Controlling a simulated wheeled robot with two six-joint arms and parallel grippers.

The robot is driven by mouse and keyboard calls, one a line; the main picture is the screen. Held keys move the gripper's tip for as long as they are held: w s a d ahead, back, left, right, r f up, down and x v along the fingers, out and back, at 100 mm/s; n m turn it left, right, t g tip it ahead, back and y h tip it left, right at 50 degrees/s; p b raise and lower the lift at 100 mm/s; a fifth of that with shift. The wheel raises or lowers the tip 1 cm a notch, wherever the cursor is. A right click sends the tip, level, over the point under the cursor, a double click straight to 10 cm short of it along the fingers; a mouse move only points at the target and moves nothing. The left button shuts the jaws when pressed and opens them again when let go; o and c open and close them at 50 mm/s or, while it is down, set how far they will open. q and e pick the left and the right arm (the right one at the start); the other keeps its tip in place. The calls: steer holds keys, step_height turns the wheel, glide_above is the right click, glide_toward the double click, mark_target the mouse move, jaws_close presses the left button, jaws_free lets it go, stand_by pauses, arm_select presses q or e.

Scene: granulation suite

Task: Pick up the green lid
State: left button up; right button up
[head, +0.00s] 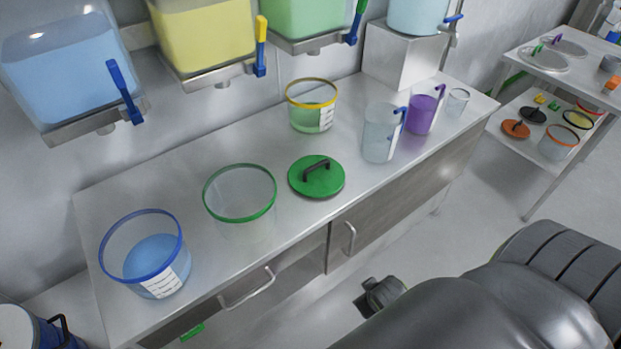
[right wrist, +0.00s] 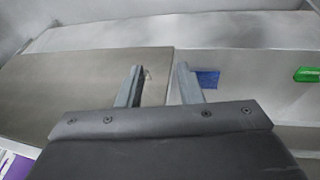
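The green lid (head: 316,177) is a round disc with a dark bar handle on top. It lies flat on the steel counter (head: 290,237), right of an empty clear bucket with a green rim (head: 240,194). My right gripper (right wrist: 158,82) is open in the right wrist view, with nothing between its fingers. In the head view, my right arm fills the lower right, and the dark end of it stays in front of the counter, below and right of the lid and apart from it. My left gripper is not in view.
A blue-rimmed bucket (head: 145,258) stands at the counter's left end. A yellow-rimmed bucket (head: 313,105), a clear jug (head: 380,132) and a purple jug (head: 423,110) stand behind and right of the lid. Tanks with taps hang above. A side cart (head: 572,79) holds other lids.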

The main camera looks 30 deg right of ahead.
steer(key=w+d+r+n+t+h, duration=0.1)
steer(key=w+r+n+t, duration=0.5)
steer(key=r, duration=0.5)
steer(key=w+d+r+n+t+h+b, duration=0.1)
steer(key=w+r+n+t, duration=0.15)
steer(key=w+r, duration=0.6)
steer(key=w+d+r+n+t+h, duration=0.1)
steer(key=w+r+n+t+h, duration=0.15)
steer(key=w+r+t, duration=0.65)
steer(key=w+a+r+n+g+y, duration=0.2)
steer(key=a+r+n+y, duration=0.45)
steer(key=n+y, duration=0.55)
steer(key=w+a+r+n+g+y, duration=0.2)
steer(key=a+r+n+y, duration=0.5)
steer(key=n, duration=0.9)
steer(key=n+g+h, duration=1.2)
steer(key=n+g, duration=0.3)
steer(key=n, duration=0.1)
glide_toward(316, 165)
steer(key=b+x, duration=0.4)
steer(key=b, duration=0.6)
steer(key=shift+f, duration=0.25)
steer(key=shift+p+x, duration=0.65)
steer(key=shift+x, duration=2.45)
steer(key=shift+w, duration=0.1)
